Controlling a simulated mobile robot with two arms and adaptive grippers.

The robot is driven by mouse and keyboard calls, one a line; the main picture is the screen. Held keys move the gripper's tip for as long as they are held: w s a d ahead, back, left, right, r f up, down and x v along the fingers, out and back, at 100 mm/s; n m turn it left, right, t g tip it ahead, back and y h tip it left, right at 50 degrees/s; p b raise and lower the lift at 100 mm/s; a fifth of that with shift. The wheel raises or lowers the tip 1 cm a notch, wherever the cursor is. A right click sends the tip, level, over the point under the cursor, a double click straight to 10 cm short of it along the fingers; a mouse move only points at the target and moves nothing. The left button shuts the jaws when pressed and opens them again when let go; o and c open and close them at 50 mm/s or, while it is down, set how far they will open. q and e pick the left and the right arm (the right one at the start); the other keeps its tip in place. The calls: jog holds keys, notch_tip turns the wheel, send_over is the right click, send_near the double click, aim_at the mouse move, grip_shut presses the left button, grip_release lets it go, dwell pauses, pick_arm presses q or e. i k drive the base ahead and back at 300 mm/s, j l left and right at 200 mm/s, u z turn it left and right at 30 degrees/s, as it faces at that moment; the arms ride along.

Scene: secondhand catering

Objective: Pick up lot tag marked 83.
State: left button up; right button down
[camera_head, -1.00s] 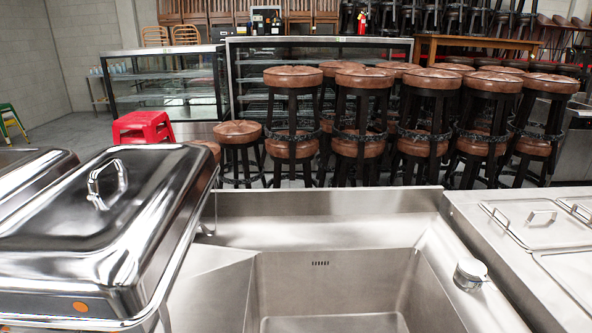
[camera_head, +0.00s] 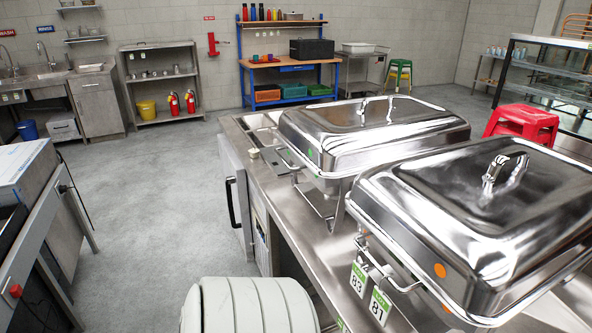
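The lot tag marked 83 (camera_head: 358,280) is a white tag with a green top band. It hangs at the front side of the nearer chafing dish (camera_head: 480,215), by the dish's wire handle. A similar tag marked 81 (camera_head: 380,306) hangs just to its right, close beside it. Both tags are tilted and their numbers read upside down or slanted. Neither of my grippers shows in the head view.
A second chafing dish (camera_head: 365,130) stands behind on the same steel counter (camera_head: 290,205). A pale rounded body (camera_head: 250,305), perhaps mine, is at the bottom. Grey floor (camera_head: 160,200) is open to the left, with a steel unit (camera_head: 30,200) at the left edge.

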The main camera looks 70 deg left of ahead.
aim_at(359, 279)
jog(key=j+u, duration=0.1)
jog(key=u, duration=1.6)
jog(key=j, duration=0.25)
